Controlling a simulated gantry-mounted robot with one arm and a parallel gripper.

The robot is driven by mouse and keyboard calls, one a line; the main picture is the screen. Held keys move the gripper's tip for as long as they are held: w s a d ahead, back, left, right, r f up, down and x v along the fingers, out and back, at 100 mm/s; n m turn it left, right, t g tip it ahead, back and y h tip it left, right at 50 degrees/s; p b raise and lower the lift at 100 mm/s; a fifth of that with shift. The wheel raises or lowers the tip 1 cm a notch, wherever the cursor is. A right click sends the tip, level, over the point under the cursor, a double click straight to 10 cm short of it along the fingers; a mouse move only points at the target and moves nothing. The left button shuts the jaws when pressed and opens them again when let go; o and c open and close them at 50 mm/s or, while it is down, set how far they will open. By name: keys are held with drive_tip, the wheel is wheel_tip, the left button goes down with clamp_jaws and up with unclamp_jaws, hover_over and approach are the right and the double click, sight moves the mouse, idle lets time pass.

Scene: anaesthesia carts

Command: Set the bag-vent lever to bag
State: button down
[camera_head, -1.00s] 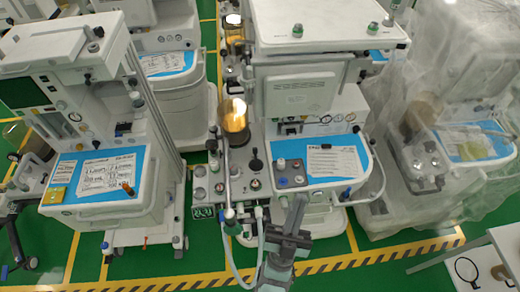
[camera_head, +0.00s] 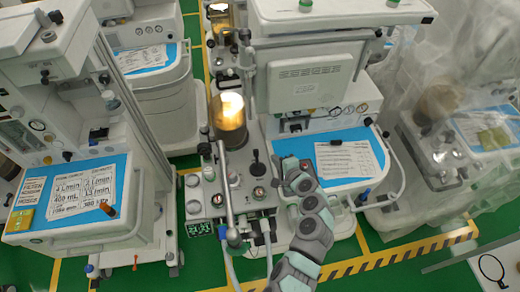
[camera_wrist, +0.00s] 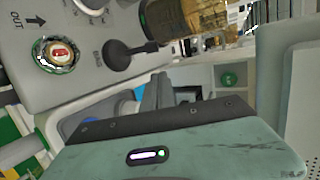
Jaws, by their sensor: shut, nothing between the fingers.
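The bag-vent lever (camera_head: 256,156) is black and stands on the grey absorber block of the middle cart. In the wrist view the lever (camera_wrist: 119,54) has a rounded black end beside a sideways label that seems to read BAG. My gripper (camera_head: 281,164) is just right of the lever in the head view, apart from it as far as I can see. In the wrist view the fingers of my gripper (camera_wrist: 161,90) are together and empty, below and right of the lever. The lever's exact setting is hard to tell.
A red-centred knob (camera_wrist: 60,54) sits near the OUT label. A lit amber canister (camera_head: 228,112) stands behind the lever, and a metal pole (camera_head: 226,190) rises to its left. A blue work surface (camera_head: 350,157) with a printed sheet lies right. A plastic-covered cart (camera_head: 450,140) stands further right.

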sight(257, 157)
drive_tip(key=shift+s+a, duration=0.15)
drive_tip(key=shift+a, duration=0.2)
drive_tip(key=shift+b+x, duration=1.05)
drive_tip(key=shift+x, duration=3.95)
drive_tip(key=shift+a, duration=0.1)
drive_tip(key=shift+s+a+f+y+b, duration=0.15)
drive_tip(key=shift+y+b, duration=0.15)
drive_tip(key=shift+b, duration=0.3)
